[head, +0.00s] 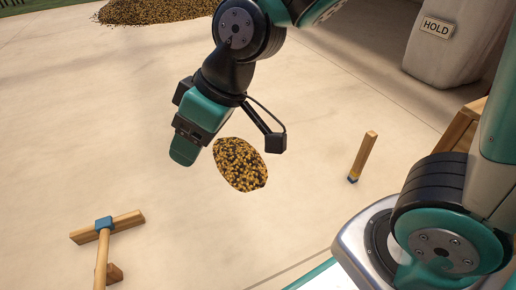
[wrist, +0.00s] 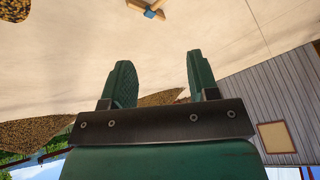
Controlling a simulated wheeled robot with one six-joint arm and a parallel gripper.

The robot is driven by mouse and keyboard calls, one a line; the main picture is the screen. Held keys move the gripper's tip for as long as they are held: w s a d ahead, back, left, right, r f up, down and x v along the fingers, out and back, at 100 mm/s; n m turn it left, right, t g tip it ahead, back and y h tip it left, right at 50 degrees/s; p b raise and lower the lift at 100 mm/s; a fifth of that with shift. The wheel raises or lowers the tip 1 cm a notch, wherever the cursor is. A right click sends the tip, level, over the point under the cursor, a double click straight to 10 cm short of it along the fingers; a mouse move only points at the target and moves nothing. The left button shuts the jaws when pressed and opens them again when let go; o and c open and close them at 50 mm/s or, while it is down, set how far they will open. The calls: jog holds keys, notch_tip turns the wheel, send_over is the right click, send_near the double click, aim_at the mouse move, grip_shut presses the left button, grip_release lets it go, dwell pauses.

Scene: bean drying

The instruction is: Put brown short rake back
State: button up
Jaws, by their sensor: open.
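A wooden rake (head: 107,227) with a blue joint lies at the lower left of the head view. Its handle runs down out of the frame. A wooden piece with a blue joint (wrist: 150,12) shows at the top edge of the wrist view; I cannot tell whether it is the same rake. My gripper (head: 184,150) hangs above the ground, up and right of the rake, apart from it. In the wrist view my gripper (wrist: 160,62) has its two teal fingers spread with nothing between them.
A small bean pile (head: 240,165) lies just right of my gripper, and a larger one (head: 160,11) at the back. A short wooden post with a blue foot (head: 364,156) stands at the right. A grey bin marked HOLD (head: 436,55) is behind. The pale floor is mostly clear.

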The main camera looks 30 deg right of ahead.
jog(key=s+d+r+m+g+h, duration=0.1)
jog(key=s+d+r+m+g, duration=0.1)
jog(key=s+d, duration=0.4)
jog(key=s, duration=0.4)
jog(key=shift+d+r, duration=0.3)
jog(key=shift+r, duration=0.1)
